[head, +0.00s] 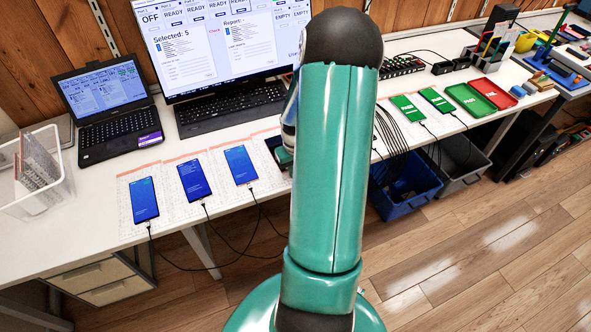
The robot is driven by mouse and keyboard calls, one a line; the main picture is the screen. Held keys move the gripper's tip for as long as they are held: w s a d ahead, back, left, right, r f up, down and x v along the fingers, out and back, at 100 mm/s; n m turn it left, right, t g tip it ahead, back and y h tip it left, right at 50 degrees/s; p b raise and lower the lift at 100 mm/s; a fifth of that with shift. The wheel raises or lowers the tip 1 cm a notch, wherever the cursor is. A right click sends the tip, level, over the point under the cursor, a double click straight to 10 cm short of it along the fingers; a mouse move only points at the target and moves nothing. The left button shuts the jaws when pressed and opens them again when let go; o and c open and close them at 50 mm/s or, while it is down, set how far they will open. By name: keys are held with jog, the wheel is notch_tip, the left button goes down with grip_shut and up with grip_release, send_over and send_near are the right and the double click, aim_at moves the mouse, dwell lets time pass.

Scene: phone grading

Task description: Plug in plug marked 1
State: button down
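My arm fills the middle of the head view. A small part of my gripper (284,157) shows at its left edge, low over the desk beside a dark phone (272,144); the fingers are hidden, so I cannot see if they hold anything. Three phones with blue screens, a left one (144,200), a middle one (194,180) and a right one (240,165), lie on white mats with black cables at their lower ends. A bundle of black cables (391,132) hangs over the desk edge right of my arm. I cannot make out a plug marked 1.
A monitor (225,45) reads OFF at its first port, with a keyboard (231,108) below. A laptop (105,105) and white basket (35,180) stand left. Two green-screen phones (407,107) (436,99), a green tray (470,101) and a red tray (501,94) lie right. Bins (405,200) stand below.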

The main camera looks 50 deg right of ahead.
dwell(0.8)
jog(key=c, duration=1.4)
grip_release()
jog(key=shift+c, duration=0.2)
jog(key=shift+r, duration=0.1)
jog(key=shift+s+a+r, duration=0.1)
jog(key=shift+s+r, duration=0.1)
jog(key=shift+r, duration=1)
jog(key=shift+s+a+r, duration=0.1)
jog(key=shift+s+r, duration=0.1)
jog(key=shift+r, duration=1)
